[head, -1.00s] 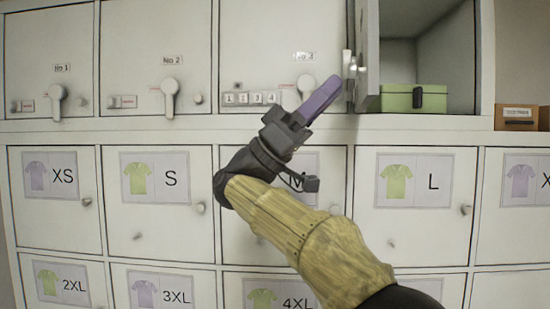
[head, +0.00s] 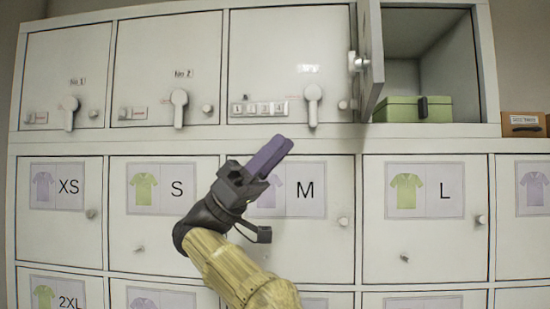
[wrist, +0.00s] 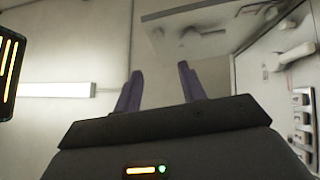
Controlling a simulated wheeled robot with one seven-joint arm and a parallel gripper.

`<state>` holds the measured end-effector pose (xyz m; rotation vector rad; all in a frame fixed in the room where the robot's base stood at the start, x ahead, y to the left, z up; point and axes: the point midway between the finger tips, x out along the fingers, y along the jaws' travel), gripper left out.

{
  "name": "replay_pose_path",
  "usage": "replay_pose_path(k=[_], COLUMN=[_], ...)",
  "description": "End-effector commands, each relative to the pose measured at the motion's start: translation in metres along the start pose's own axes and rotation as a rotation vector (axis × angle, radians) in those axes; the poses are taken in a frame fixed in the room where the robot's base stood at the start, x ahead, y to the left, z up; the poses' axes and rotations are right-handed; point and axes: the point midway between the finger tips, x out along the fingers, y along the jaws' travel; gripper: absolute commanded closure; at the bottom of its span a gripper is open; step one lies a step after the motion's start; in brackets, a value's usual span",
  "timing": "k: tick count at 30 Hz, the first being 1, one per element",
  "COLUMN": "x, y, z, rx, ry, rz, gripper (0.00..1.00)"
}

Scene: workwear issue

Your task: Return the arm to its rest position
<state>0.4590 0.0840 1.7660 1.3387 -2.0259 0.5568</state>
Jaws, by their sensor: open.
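My gripper (head: 270,155) has purple fingers and is in front of the locker wall, over the upper part of the M door (head: 320,225) in the head view. In the wrist view my gripper (wrist: 160,90) shows two fingers standing apart with nothing between them. My arm reaches up from the bottom of the head view, with a yellowish sleeve. No thing is held.
The upper right locker door (head: 370,60) stands open, and a green box (head: 405,110) sits inside. A brown box (head: 524,124) is further right. Doors No 1 (head: 68,65) and No 2 (head: 168,60) are shut. A keypad (head: 262,108) is above my gripper.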

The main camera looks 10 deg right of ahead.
Motion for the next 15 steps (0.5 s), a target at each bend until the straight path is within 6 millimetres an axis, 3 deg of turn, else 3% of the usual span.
replay_pose_path(k=[11, 15], x=[-0.002, -0.009], y=[0.001, -0.01], z=[-0.004, -0.018], rx=[0.013, 0.081], ry=[0.011, 0.122], rz=[-0.011, -0.062], gripper=[0.59, 0.59])
